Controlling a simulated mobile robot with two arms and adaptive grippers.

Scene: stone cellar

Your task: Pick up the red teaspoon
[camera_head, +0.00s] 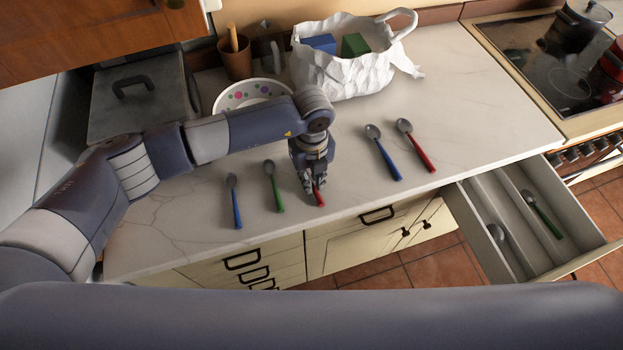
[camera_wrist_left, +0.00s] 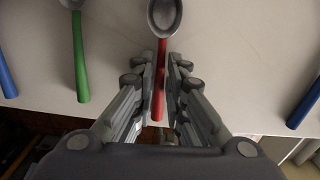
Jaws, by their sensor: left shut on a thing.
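My left gripper (camera_head: 314,181) points down at the front part of the counter and is shut on the handle of a red teaspoon (camera_head: 319,198). In the head view only the end of its red handle shows below the fingers. In the left wrist view the red teaspoon (camera_wrist_left: 163,62) lies between the fingers (camera_wrist_left: 160,85), with its grey bowl pointing away from the gripper. Another red spoon (camera_head: 417,146) lies farther right on the counter, beside a larger blue spoon (camera_head: 383,152). My right gripper is not in view.
A green spoon (camera_head: 273,186) and a blue spoon (camera_head: 233,201) lie left of the gripper. Behind stand a dotted bowl (camera_head: 226,101) and a white bag (camera_head: 340,75). An open drawer (camera_head: 480,243) at the right holds spoons. The counter's front edge is close to the gripper.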

